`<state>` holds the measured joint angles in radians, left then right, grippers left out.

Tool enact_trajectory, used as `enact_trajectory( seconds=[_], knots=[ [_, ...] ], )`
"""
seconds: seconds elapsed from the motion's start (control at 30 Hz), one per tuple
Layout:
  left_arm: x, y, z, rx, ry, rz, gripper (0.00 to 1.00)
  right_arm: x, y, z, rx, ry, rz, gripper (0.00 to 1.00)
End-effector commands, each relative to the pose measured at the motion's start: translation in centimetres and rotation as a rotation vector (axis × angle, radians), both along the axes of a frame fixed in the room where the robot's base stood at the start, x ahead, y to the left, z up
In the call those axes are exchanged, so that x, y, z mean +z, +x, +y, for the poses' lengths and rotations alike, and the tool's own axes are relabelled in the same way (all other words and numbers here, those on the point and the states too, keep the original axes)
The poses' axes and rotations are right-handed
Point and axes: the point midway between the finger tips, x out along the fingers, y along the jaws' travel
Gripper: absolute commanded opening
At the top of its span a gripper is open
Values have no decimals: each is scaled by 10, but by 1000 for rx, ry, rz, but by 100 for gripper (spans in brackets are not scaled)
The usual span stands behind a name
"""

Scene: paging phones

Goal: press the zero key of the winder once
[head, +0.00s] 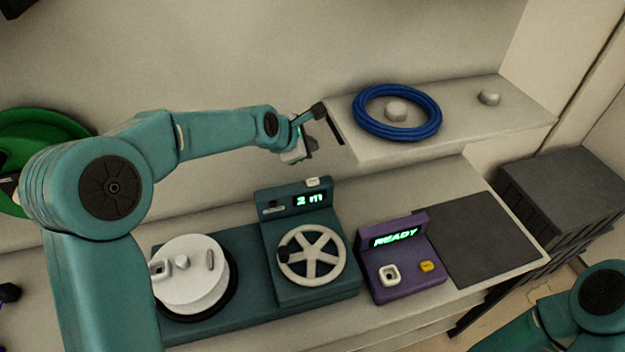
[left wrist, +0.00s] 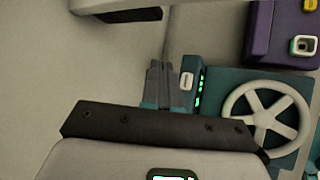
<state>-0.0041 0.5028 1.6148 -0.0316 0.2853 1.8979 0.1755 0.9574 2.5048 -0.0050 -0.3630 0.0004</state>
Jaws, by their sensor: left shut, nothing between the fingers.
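The winder (head: 285,285) is a teal machine on the bench, with a white spoked handwheel (head: 311,256) and a lit display (head: 309,199) reading "2 m". A small white key (head: 313,182), apparently the zero key, sits on top of the display housing. The key also shows in the left wrist view (left wrist: 187,81). My left gripper (head: 311,152) is shut and empty, above the display housing in the head view. In the left wrist view its fingers (left wrist: 161,72) appear just left of the key, seemingly apart from it. My right gripper is not in view.
A white spool (head: 190,285) is on the winder's left. A purple box (head: 400,280) reading "READY" stands right of it, with a dark mat (head: 475,240) beyond. A raised shelf (head: 460,122) behind holds a blue coil (head: 362,121). A dark crate (head: 565,190) is at right.

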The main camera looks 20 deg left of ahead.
Motion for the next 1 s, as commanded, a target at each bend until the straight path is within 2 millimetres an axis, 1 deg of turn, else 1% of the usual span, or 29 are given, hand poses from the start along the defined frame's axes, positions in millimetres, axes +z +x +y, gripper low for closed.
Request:
enact_trajectory(
  seconds=[0.27, 0.5, 0.7, 1.0],
  knots=[
    [-31, 2, -1, -1, 0, 1, 0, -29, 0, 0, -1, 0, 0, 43],
    [-67, 4, -2, -1, 0, 1, 0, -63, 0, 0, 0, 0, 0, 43],
    [-84, 4, -2, -2, 0, 1, 0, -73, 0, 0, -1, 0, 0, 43],
    [-86, 4, -2, -1, 0, 1, 0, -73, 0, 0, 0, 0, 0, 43]
  ],
)
